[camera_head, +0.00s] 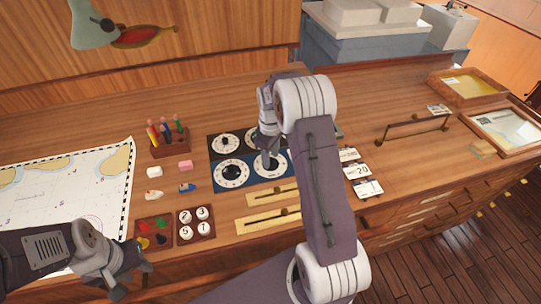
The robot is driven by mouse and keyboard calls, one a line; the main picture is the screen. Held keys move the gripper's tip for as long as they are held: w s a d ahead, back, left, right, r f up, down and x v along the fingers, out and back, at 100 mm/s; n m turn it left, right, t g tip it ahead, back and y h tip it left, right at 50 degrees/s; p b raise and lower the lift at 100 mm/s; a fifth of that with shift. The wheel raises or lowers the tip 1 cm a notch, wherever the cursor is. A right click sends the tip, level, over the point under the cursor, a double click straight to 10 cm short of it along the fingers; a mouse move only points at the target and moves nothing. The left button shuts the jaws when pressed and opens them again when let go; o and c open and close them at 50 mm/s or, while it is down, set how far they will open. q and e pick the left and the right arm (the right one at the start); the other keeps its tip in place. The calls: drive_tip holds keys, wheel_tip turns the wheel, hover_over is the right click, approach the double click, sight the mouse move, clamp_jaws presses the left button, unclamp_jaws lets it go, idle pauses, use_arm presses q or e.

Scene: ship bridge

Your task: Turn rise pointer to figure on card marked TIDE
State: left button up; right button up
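A dial panel lies on the desk, its back half dark and its front half blue (249,183). White round dials show on it: a back left dial (220,143), a front left dial (222,181) and a front right dial (277,172). The labels are too small to read, so I cannot tell which is rise. Three cards lie right of my arm; the middle card (357,171) reads 20. The TIDE mark is not legible. My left gripper (125,279) is at lower left, away from the dials.
Two pale slider boards (262,224) lie in front of the dials. Left are small trays with coloured pieces (154,224) and numbered discs (195,239), a pen block (170,147) and a chart (60,190). A rail (415,125) stands at right.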

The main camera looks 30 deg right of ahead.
clamp_jaws()
drive_tip(key=m+p, duration=0.1)
drive_tip(key=m, duration=0.2)
drive_tip(key=shift+r, duration=0.15)
drive_tip(key=shift+m+p, duration=0.85)
drive_tip(key=shift+m, duration=1.45)
drive_tip(key=shift+w, duration=0.1)
drive_tip(key=shift+o, duration=0.5)
unclamp_jaws()
